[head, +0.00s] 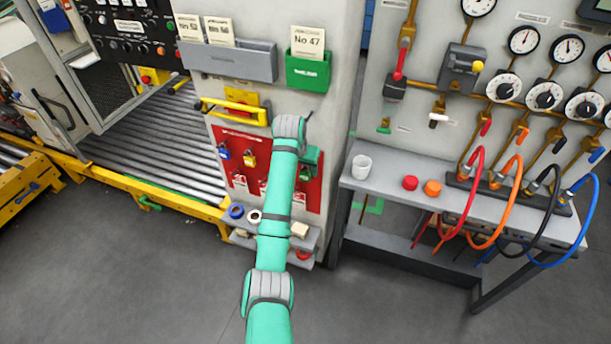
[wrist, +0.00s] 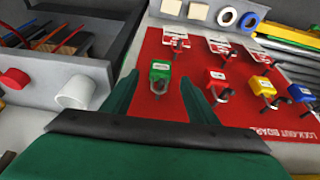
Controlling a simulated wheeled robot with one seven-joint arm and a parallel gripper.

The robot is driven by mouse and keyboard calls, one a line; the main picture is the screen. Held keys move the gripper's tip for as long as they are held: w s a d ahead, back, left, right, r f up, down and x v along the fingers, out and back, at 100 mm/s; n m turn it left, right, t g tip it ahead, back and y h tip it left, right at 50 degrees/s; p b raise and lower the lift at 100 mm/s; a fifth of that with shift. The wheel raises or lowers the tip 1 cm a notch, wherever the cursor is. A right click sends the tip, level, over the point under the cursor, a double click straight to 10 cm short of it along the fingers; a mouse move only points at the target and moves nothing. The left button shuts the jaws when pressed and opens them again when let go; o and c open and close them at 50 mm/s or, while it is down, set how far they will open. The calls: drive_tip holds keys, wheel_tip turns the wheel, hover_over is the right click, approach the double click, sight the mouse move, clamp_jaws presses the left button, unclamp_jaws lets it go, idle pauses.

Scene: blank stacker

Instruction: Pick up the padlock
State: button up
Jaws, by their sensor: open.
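Several padlocks hang on a red lock-out board (head: 235,195). In the head view the blue padlock (head: 224,151) and yellow padlock (head: 249,158) show; my arm hides others. The wrist view, turned upside down, shows the green padlock (wrist: 160,75), a red padlock (wrist: 217,82), the yellow padlock (wrist: 263,87) and the blue padlock (wrist: 301,93). My gripper (wrist: 162,92) is open at the board. The green padlock appears between its two fingers, with no visible contact. In the head view my gripper (head: 309,162) is partly hidden behind my wrist.
Red-and-white tags (wrist: 218,43) hang beside the padlocks. A shelf (head: 305,243) with tape rolls juts out below the board. To the right stands a bench (head: 380,172) with a white cup (head: 361,167) and coloured hoses. A yellow bar handle (head: 235,110) sticks out above the board.

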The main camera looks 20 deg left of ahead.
sight(305, 172)
drive_tip(key=shift+x, duration=2.55)
drive_tip(key=shift+w, duration=0.1)
drive_tip(key=c, duration=1.2)
